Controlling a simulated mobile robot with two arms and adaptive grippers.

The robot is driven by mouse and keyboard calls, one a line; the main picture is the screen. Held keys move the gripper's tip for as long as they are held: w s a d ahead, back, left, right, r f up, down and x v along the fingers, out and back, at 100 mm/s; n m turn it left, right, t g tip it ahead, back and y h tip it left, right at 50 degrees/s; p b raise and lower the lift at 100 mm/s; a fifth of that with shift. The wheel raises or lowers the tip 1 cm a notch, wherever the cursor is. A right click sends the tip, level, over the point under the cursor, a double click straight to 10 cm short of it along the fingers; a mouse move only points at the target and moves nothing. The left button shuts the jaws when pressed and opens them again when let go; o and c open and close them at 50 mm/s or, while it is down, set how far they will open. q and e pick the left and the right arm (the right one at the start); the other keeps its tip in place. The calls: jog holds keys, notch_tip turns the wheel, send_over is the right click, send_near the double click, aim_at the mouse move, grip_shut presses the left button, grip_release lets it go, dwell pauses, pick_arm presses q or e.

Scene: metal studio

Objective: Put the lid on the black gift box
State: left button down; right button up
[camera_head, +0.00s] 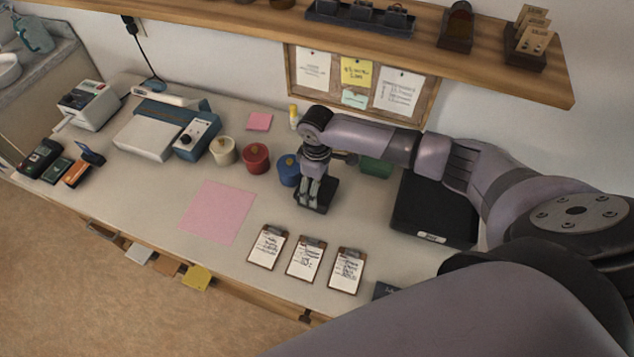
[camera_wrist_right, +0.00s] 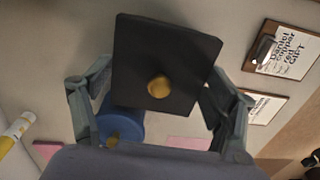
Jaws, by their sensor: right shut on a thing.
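My right gripper (camera_head: 312,204) is shut on a flat black square lid (camera_head: 322,196) above the table, just right of the blue round container. In the right wrist view the lid (camera_wrist_right: 185,50) shows a gold knob (camera_wrist_right: 158,87), and the fingers of my right gripper (camera_wrist_right: 158,100) stand at its two sides. I cannot make out a separate black gift box; it may be hidden by the lid or the arm. My left gripper is in neither view.
White (camera_head: 223,152), red (camera_head: 256,158) and blue (camera_head: 288,171) round containers stand in a row. A green one (camera_head: 376,167) is partly behind my arm. A black flat device (camera_head: 435,212) lies at right. Several clipboards (camera_head: 304,258) lie in front. A pink sheet (camera_head: 217,211) lies at left.

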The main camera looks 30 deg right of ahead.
jog(key=shift+f, duration=0.45)
dwell(0.4)
jog(key=o, duration=0.9)
notch_tip(320, 180, up, 12)
dwell(0.6)
